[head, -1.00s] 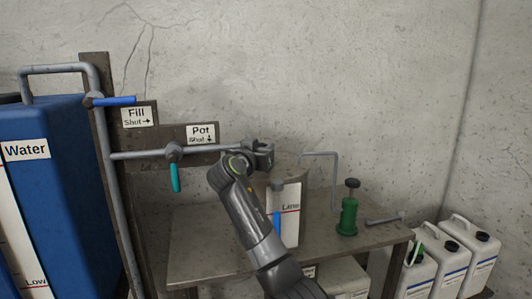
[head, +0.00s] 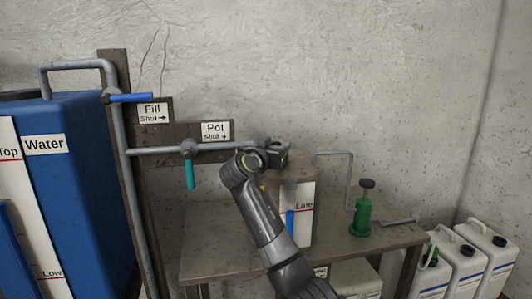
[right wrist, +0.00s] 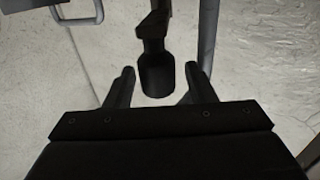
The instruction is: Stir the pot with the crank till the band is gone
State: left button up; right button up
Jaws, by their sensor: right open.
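The pot (head: 312,225) is a brownish-grey vessel on the bench, with a white label panel that has a red line and reads "Late…". My right gripper (head: 276,153) is above its left side, in front of the pipe's end, and hides part of the pot's top. In the right wrist view the right gripper (right wrist: 157,88) is open, with a dark cylindrical piece (right wrist: 155,75) beyond and between its fingers; I cannot tell whether this is the crank's grip. No band is clearly visible. My left gripper is out of view.
A blue water tank (head: 85,180) stands left. A pipe with a blue Fill lever (head: 130,98) and a teal Pot lever (head: 190,175) runs beside the gripper. White jugs (head: 465,265) stand at the lower right.

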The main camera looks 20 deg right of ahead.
jog(key=b+v, duration=0.4)
jog(key=v, duration=1.3)
jog(key=shift+b, duration=0.35)
jog(key=shift+a, duration=0.15)
